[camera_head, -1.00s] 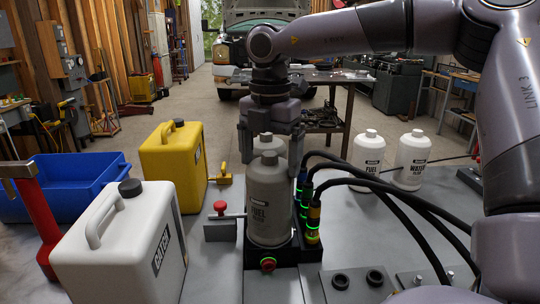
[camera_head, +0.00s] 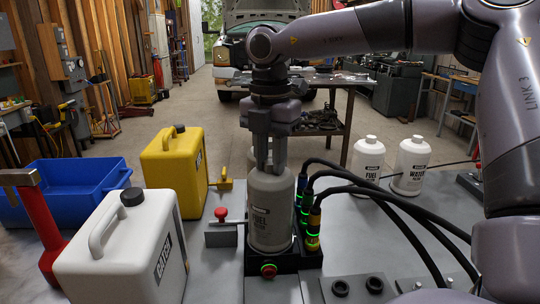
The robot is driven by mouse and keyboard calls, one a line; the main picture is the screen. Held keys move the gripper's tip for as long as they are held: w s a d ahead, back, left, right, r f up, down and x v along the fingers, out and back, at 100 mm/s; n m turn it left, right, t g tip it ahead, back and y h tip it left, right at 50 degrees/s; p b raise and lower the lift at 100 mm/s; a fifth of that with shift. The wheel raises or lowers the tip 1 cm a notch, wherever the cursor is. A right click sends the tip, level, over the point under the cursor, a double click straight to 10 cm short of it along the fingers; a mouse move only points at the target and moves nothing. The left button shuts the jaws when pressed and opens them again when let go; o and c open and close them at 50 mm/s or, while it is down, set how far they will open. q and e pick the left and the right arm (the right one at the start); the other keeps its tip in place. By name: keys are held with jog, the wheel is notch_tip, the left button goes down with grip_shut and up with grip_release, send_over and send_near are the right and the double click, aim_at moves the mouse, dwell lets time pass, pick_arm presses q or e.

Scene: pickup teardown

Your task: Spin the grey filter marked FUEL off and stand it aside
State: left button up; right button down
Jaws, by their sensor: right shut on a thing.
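The grey filter (camera_head: 270,220) marked FUEL stands upright in a black holder (camera_head: 283,262) at the middle of the bench. My right gripper (camera_head: 270,170) points straight down on it, its fingers shut on the filter's top. The fingers hide the filter's cap. My left gripper is out of view.
Black hoses (camera_head: 385,190) with green-lit fittings (camera_head: 312,230) sit close to the right of the filter. A red-knobbed clamp (camera_head: 221,214) is to its left. Two white bottles (camera_head: 411,165) stand at right. White (camera_head: 125,250) and yellow (camera_head: 172,165) cans and a blue bin (camera_head: 85,180) are at left.

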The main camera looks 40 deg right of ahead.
jog(key=shift+r+p, duration=1.65)
jog(key=shift+r, duration=1.1)
